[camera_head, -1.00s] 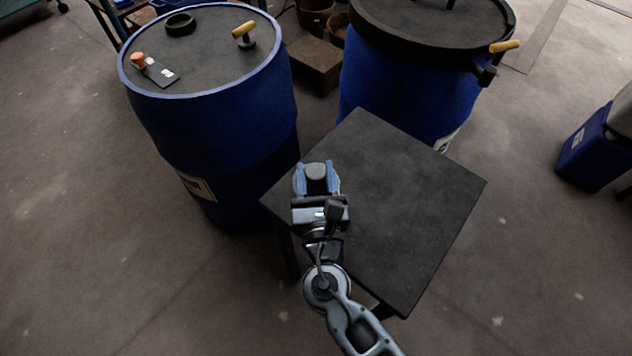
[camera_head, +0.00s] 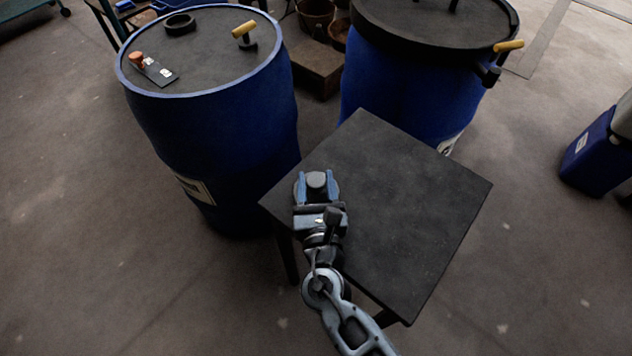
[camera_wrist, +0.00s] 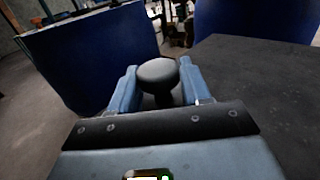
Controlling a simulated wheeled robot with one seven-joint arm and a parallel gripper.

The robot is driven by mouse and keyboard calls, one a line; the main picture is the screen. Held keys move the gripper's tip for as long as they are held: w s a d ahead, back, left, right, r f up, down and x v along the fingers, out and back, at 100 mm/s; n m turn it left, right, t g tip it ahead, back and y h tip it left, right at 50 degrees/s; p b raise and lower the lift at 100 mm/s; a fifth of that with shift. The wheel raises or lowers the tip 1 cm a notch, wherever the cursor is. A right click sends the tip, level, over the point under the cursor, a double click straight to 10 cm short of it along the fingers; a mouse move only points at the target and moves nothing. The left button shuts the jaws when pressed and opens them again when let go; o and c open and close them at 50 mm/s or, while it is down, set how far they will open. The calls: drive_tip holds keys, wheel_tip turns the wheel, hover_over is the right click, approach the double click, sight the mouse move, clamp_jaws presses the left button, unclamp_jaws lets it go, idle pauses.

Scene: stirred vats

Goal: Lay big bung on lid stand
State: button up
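The big bung (camera_head: 316,180) is a dark grey disc with a round knob on top. My gripper (camera_head: 316,187) is shut on its knob, with one blue finger on each side. In the wrist view the knob (camera_wrist: 157,72) shows between the two fingertips (camera_wrist: 158,85), and the disc below is mostly hidden. The lid stand (camera_head: 420,190) is a black square-topped table. The bung is over the left part of its top, near the left edge. I cannot tell whether the bung touches the top.
A blue vat (camera_head: 215,140) with a dark lid, yellow handle and black ring (camera_head: 180,24) stands left behind the stand. Another blue vat (camera_head: 415,90) stands behind it. A blue bin (camera_head: 590,155) is at the right. The stand's middle and right are clear.

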drive_tip(key=o, duration=0.4)
drive_tip(key=shift+r, duration=0.15)
drive_tip(key=shift+s+r, duration=0.1)
drive_tip(key=s, duration=0.4)
drive_tip(key=s+d, duration=0.1)
drive_tip(key=s, duration=0.6)
drive_tip(key=shift+s+d, duration=0.25)
drive_tip(key=shift+s, duration=0.15)
